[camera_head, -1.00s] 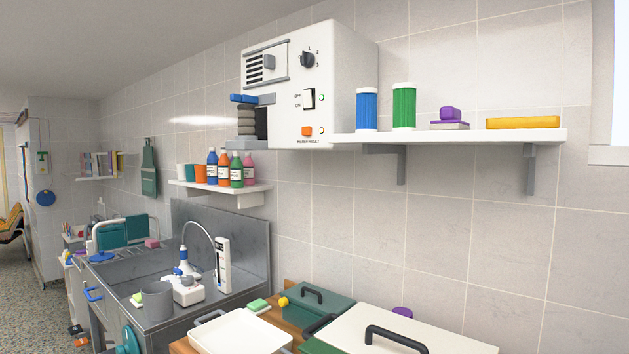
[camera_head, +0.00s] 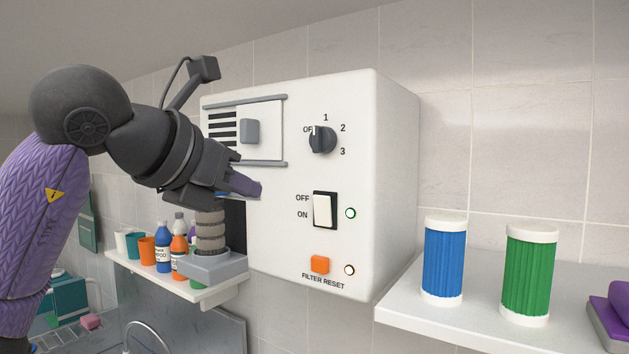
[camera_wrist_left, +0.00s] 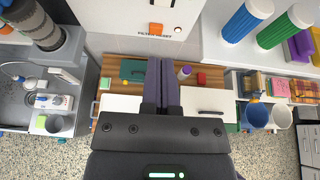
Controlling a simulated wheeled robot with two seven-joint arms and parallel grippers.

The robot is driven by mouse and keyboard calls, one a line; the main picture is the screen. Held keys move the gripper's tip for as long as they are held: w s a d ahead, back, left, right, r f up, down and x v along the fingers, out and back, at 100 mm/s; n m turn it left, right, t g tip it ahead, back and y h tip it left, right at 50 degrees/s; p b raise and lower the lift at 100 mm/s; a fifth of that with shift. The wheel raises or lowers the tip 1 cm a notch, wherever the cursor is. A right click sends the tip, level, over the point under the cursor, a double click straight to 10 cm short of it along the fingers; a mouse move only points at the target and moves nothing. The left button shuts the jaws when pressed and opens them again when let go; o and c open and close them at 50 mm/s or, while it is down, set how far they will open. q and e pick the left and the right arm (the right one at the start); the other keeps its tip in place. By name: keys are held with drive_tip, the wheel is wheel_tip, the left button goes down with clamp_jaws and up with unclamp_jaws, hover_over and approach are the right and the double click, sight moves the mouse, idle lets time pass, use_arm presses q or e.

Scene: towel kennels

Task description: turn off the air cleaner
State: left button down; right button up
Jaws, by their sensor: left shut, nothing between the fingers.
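The air cleaner (camera_head: 290,240) is a white box on the wall, with a grille and sliding shutter at its upper left. Its black dial (camera_head: 322,139) has marks OFF, 1, 2 and 3; its pale pointer mark seems turned towards OFF. Below is a white rocker switch (camera_head: 322,210), OFF above and ON below, with a green-ringed lamp (camera_head: 350,213) beside it. My left gripper (camera_head: 250,188) is shut and empty, in front of the cleaner's left part, left of the switch. Its closed fingers also show in the left wrist view (camera_wrist_left: 161,70). My right gripper is out of view.
An orange filter reset button (camera_head: 320,264) sits low on the cleaner. A ribbed grey hose (camera_head: 210,232) stands at its left. A shelf (camera_head: 395,312) with blue (camera_head: 443,262) and green (camera_head: 528,275) canisters is at the right. Bottles stand on a lower shelf (camera_head: 125,265).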

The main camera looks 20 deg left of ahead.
use_arm(q)
drive_tip(key=p, duration=0.3)
approach(322, 207)
wheel_tip(322, 207, down, 3)
drive_tip(key=w, duration=0.2)
drive_tip(key=w+p, duration=0.2)
drive_tip(key=w, duration=0.1)
drive_tip(key=shift+w+d+r, duration=0.15)
drive_tip(key=shift+d+r, duration=0.05)
drive_tip(key=shift+d, duration=0.2)
drive_tip(key=shift+w+d+p, duration=0.1)
drive_tip(key=shift+w+p, duration=0.2)
drive_tip(key=shift+p, duration=0.1)
drive_tip(key=shift+w+f, duration=0.15)
drive_tip(key=shift+f, duration=0.05)
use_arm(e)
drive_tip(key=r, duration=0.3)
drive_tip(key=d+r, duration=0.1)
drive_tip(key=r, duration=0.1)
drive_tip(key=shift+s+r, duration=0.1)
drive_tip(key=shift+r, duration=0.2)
